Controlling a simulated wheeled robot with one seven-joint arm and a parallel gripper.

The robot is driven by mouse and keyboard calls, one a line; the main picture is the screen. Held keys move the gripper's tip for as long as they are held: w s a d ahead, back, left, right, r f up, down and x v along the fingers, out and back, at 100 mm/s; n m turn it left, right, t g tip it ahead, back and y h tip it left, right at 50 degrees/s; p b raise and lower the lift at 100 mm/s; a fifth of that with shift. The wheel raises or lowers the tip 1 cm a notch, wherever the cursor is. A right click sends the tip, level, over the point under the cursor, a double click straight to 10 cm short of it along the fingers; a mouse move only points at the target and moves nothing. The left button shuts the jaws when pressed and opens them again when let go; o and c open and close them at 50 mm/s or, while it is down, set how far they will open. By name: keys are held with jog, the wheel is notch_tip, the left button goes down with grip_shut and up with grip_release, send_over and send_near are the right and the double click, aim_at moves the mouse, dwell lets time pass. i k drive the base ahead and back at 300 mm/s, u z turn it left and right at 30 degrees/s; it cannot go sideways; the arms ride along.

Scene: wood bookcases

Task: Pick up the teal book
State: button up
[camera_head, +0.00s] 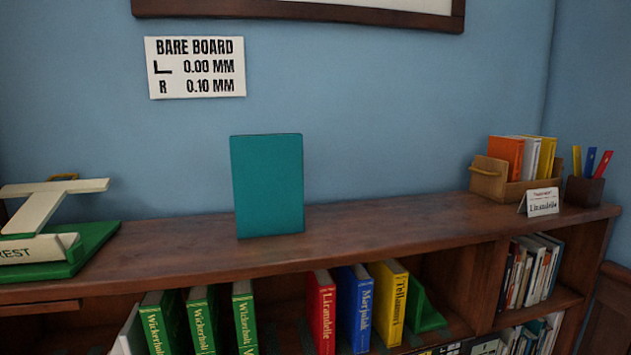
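The teal book (268,186) stands upright on the wooden top of the bookcase (400,235), left of the picture's middle. Its broad plain cover faces me and nothing touches it on either side. My gripper is not in view.
A green base with a cream stand (50,215) is on the top at left. A wooden box of books (488,180), a small card (543,202) and a pen holder (584,190) stand at right. Several green, red, blue and yellow books fill the shelf below. The top beside the teal book is clear.

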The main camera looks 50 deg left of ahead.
aim_at(267, 170)
jog(key=i, duration=1)
jog(key=u, duration=1.85)
jog(key=i, duration=0.5)
jog(key=z, duration=0.1)
